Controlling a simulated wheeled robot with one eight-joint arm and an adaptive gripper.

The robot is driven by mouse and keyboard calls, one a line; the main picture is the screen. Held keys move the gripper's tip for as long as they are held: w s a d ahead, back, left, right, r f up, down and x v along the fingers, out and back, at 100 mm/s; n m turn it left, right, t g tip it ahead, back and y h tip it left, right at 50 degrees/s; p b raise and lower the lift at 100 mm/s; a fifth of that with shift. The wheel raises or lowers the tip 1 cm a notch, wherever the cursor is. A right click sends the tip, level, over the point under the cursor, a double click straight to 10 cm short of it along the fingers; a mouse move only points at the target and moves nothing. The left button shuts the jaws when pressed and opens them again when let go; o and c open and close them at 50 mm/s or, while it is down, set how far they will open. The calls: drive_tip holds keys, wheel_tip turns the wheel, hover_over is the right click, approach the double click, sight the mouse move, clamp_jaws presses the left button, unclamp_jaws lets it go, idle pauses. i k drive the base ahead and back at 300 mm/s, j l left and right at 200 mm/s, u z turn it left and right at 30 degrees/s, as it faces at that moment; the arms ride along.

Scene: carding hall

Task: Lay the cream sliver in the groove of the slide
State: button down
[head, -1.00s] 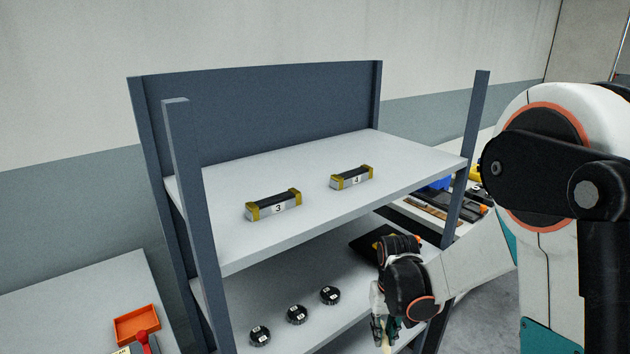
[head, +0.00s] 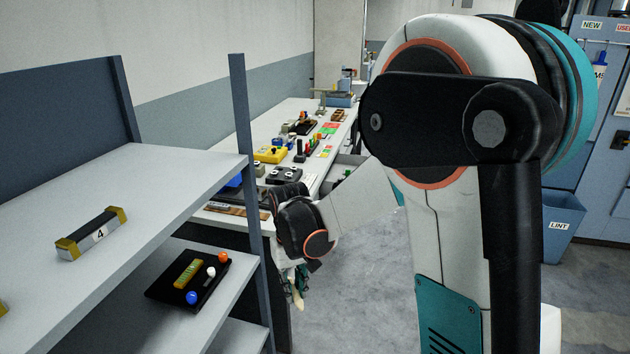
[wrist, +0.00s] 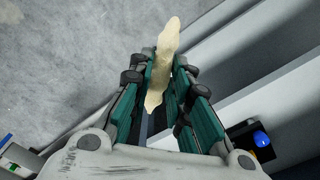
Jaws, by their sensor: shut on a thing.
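My gripper (wrist: 163,72) is shut on the cream sliver (wrist: 167,42), a pale, soft, lumpy strip lying between the teal finger pads and sticking out past the fingertips. In the head view my gripper (head: 298,283) hangs downward in the air, just right of the shelf rack's front post, with a bit of the cream sliver (head: 298,296) showing. Most of the fingers are small there. I cannot make out the slide or its groove for certain in either view.
A shelf rack (head: 195,165) stands at left, holding block 4 (head: 92,234) and a black tray with coloured knobs (head: 158,290). Behind it runs a crowded white bench (head: 236,138). A LINT bin (head: 560,225) stands right. Grey floor (head: 360,290) is open.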

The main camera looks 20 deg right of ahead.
sight(261, 193)
drive_tip(key=i+l+z, duration=0.45)
drive_tip(key=i+z, duration=0.25)
drive_tip(key=i+l+z, duration=0.1)
drive_tip(key=z, duration=0.2)
drive_tip(key=i+u, duration=0.35)
drive_tip(key=i+l+u, duration=0.2)
drive_tip(key=u, duration=0.15)
drive_tip(key=i+l+u, duration=0.3)
drive_tip(key=i, duration=0.05)
